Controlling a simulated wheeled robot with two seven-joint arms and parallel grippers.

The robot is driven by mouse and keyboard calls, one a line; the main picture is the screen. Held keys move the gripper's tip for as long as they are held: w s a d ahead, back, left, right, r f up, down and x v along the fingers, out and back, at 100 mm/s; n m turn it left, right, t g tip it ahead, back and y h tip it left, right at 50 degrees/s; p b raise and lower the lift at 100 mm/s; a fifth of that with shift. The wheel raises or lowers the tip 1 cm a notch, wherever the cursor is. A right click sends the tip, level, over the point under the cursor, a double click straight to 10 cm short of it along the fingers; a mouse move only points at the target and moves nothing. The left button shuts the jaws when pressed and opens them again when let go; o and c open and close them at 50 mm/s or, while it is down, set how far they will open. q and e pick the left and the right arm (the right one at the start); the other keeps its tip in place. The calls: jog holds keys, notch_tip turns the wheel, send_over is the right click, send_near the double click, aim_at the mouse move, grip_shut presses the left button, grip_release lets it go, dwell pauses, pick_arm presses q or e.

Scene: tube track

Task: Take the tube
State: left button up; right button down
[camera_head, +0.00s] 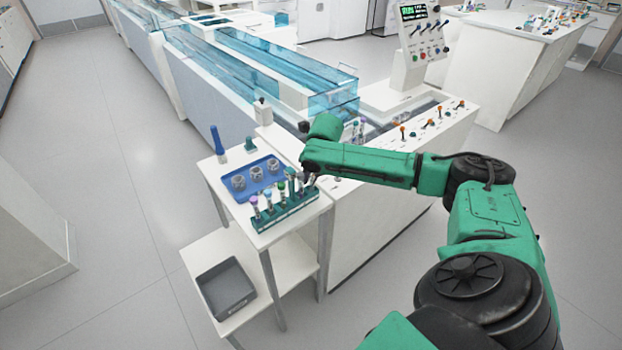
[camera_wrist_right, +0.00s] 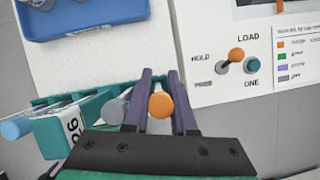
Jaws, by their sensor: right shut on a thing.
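A green tube rack (camera_head: 287,218) stands at the front of the small white side table, with several capped tubes in it; caps show purple and green. My right gripper (camera_head: 308,182) is at the right end of this rack, pointing down. In the right wrist view, its two dark purple fingers (camera_wrist_right: 160,100) are shut on a tube with an orange cap (camera_wrist_right: 161,104). A grey-capped tube (camera_wrist_right: 115,109) is just left of the fingers. My left gripper is not in view.
A blue tray (camera_head: 257,180) with several grey round holders lies behind the rack. A white control panel with an orange-knobbed lever (camera_wrist_right: 236,55) is close on the right. A grey bin (camera_head: 226,288) sits on the lower shelf. Floor at left is clear.

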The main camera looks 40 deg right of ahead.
notch_tip(320, 180, up, 20)
jog(key=p, duration=0.1)
jog(key=shift+f, duration=0.15)
jog(key=shift+f, duration=0.1)
